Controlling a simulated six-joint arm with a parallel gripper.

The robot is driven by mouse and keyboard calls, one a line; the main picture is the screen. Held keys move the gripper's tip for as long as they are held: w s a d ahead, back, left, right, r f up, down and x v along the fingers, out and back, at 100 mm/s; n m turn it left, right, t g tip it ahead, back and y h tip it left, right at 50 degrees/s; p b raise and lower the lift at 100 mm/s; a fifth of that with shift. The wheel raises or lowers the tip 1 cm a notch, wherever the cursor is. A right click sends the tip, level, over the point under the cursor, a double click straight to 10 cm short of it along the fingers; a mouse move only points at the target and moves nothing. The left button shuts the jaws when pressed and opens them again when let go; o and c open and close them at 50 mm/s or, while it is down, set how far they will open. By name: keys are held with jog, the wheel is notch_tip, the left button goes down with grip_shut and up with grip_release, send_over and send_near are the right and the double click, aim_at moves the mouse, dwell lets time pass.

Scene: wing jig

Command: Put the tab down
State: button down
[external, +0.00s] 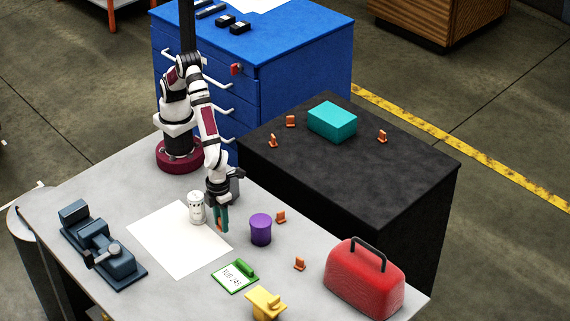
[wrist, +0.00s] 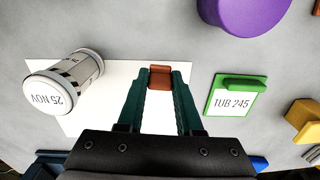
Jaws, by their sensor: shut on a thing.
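The tab (wrist: 160,77) is a small orange-brown block. It sits between the tips of my gripper (wrist: 160,80), whose green fingers are shut on it. In the external view, my gripper (external: 222,222) points down near the right edge of the white sheet (external: 170,243), with a sliver of the orange tab (external: 219,224) showing between the fingers. I cannot tell whether the tab touches the surface below. Similar orange tabs stand loose on the grey bench, one behind the purple tub (external: 281,216) and one nearer the red toolbox (external: 299,264).
A white cylinder marked 25 NOV (external: 196,207) stands just left of my gripper, and a purple tub (external: 260,230) to the right. A green-framed TUB 245 card (external: 233,278), yellow block (external: 265,303), red toolbox (external: 363,280) and blue vise (external: 103,245) surround the sheet.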

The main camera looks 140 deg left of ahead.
jog(key=s+d+r, duration=0.7)
jog(key=s, duration=0.2)
jog(key=w+a+r+n, duration=0.2)
jog(key=a+r+n, duration=0.7)
jog(key=a+n, duration=0.15)
jog(key=w+a+r+n, duration=0.2)
jog(key=a+r+n, duration=0.65)
jog(key=a, duration=0.35)
jog(key=s+d+f, duration=0.2)
jog(key=d+f, duration=0.7)
jog(key=d, duration=0.5)
jog(key=s+d+f, duration=0.3)
jog(key=d+f, duration=0.6)
jog(key=d, duration=0.5)
send_over(206, 250)
notch_tip(206, 250, down, 7)
jog(key=shift+d+r, duration=0.1)
jog(key=shift+r, duration=0.05)
notch_tip(206, 250, down, 3)
jog(key=shift+f, duration=0.55)
